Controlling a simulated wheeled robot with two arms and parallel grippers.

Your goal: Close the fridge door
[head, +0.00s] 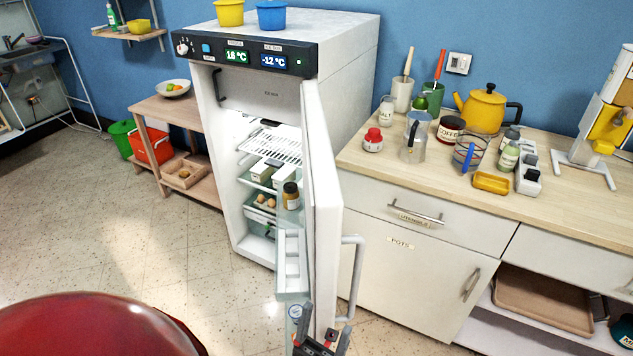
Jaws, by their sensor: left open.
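The fridge (345,75) is a white box with a black display panel, standing left of the counter. Its door (328,200) stands open and is swung out toward me, seen nearly edge-on, with a grey bar handle (354,275) on its outer side. Lit shelves inside hold eggs, a jar and boxes. My left gripper (325,332) is at the bottom of the view, close to the lower end of the door, with its fingers apart and nothing between them. I cannot tell whether it touches the door. My right gripper is not in view.
A wooden counter (400,165) with drawers stands right of the door, carrying a yellow kettle (486,108) and other kitchenware. A round red surface (95,325) fills the bottom left. A wooden side table (175,108) stands left of the fridge. The floor (130,230) in front is clear.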

